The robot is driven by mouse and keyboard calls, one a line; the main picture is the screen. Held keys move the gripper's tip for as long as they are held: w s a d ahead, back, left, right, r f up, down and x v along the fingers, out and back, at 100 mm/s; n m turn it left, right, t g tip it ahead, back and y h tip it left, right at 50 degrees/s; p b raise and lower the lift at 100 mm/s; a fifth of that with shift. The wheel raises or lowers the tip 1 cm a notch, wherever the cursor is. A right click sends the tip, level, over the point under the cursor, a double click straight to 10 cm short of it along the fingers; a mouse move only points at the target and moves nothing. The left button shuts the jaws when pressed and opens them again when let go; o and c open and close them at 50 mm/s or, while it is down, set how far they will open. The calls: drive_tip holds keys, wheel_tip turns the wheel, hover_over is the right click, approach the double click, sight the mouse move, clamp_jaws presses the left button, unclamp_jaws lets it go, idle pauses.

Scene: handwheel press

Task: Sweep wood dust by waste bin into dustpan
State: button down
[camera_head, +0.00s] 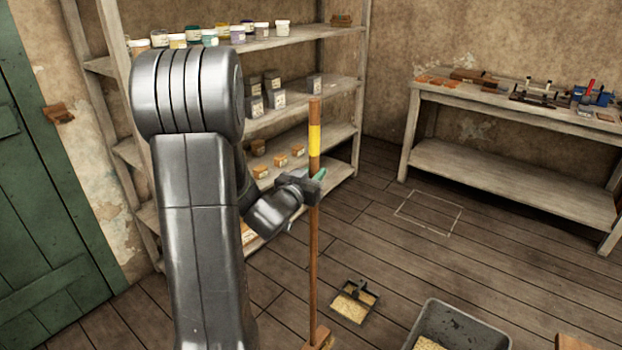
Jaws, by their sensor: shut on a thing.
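My gripper (313,186) is shut on the upright wooden handle of a broom (314,240), below the yellow band on the handle. The broom's head (320,338) is low at the bottom edge of the view and partly cut off; I cannot tell whether it touches the floor. A dark dustpan (368,290) lies on the floor to the right of the broom, with pale yellow wood dust (349,308) in or at its front part. The grey waste bin (484,326) stands further right, cut off by the bottom edge, with some yellowish material inside.
A shelf unit (290,40) with jars and small boxes stands behind my arm. A workbench (510,97) with tools is at the back right. A pale rectangle (428,212) is outlined on the open plank floor. A green door (45,200) is at the left.

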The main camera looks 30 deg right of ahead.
drive_tip(key=shift+r+p, duration=0.3)
drive_tip(key=shift+r, duration=0.65)
drive_tip(key=shift+d, duration=0.1)
idle(0.4)
